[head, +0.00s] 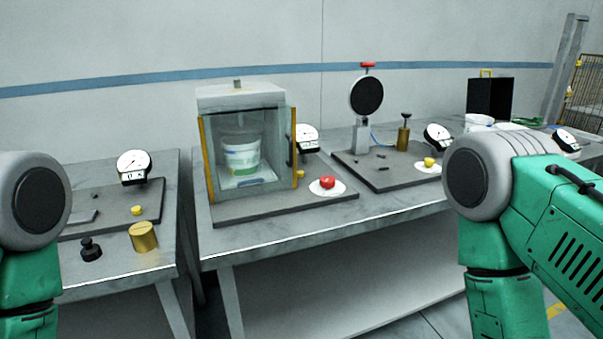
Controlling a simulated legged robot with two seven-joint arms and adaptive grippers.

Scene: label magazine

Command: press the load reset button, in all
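A red round button (327,183) sits on a white disc at the front right of the middle station's dark baseplate. Other buttons are yellow: one (429,162) on a white disc at the right station, one (300,174) beside the glass case, one (137,210) on the left table. I cannot read a label that tells which is the load reset button. Parts of my two arms stand at the left and right edges of the head view. Neither gripper shows.
A glass-sided case (241,97) holds a white bucket (242,158). Dial gauges (134,166) stand at several stations. A brass cylinder (143,237) and a black knob (91,249) are on the left table (160,269). A gap separates it from the middle table (240,248).

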